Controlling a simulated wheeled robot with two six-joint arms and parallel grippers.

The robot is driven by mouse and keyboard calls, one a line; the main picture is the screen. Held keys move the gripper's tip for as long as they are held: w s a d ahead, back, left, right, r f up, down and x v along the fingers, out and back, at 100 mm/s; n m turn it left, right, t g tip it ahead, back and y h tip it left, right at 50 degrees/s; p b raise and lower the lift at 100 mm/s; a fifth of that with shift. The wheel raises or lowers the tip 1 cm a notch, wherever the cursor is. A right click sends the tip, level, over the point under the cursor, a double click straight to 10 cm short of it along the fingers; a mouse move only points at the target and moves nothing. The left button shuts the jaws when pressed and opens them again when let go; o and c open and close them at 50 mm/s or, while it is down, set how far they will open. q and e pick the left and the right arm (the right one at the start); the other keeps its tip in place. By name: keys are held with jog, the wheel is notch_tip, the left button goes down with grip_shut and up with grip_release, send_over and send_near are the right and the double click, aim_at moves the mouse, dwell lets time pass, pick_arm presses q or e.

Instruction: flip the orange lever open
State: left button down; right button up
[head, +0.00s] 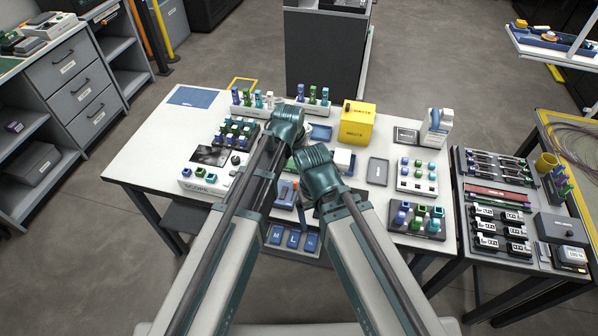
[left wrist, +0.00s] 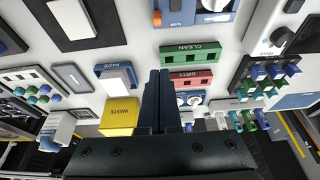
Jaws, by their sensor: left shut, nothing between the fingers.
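The orange lever (left wrist: 157,18) shows as a small upright orange piece at the top of the left wrist view, on a blue device (left wrist: 182,14) with a white part beside it. Only part of this device is in the picture. My left gripper (left wrist: 160,73) is shut and empty, its dark fingers together. Its tips appear below the lever in the picture, near the green CLEAN rack (left wrist: 191,53) and the red DIRTY rack (left wrist: 191,79).
A yellow WASTE box (head: 357,127) stands behind my arms on the white table (head: 145,160). A PADS tray (left wrist: 115,76) lies left of the racks in the wrist view. Racks of coloured connectors (head: 418,219) stand at the right. A side table with trays (head: 493,200) adjoins.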

aim_at(295, 185)
pick_arm(q)
jog(key=shift+f, duration=0.2)
jog(key=b+x, duration=1)
jog(key=shift+w+f, duration=0.1)
jog(key=shift+f, duration=0.05)
jog(key=s, duration=0.2)
jog(key=s+a, duration=0.1)
jog(key=s, duration=0.1)
jog(key=shift+a+r, duration=0.1)
jog(key=shift+r, duration=0.25)
jog(key=s, duration=0.2)
jog(key=s+a, duration=0.1)
jog(key=s, duration=0.2)
jog(key=shift+a, duration=0.15)
jog(key=shift+w, duration=0.1)
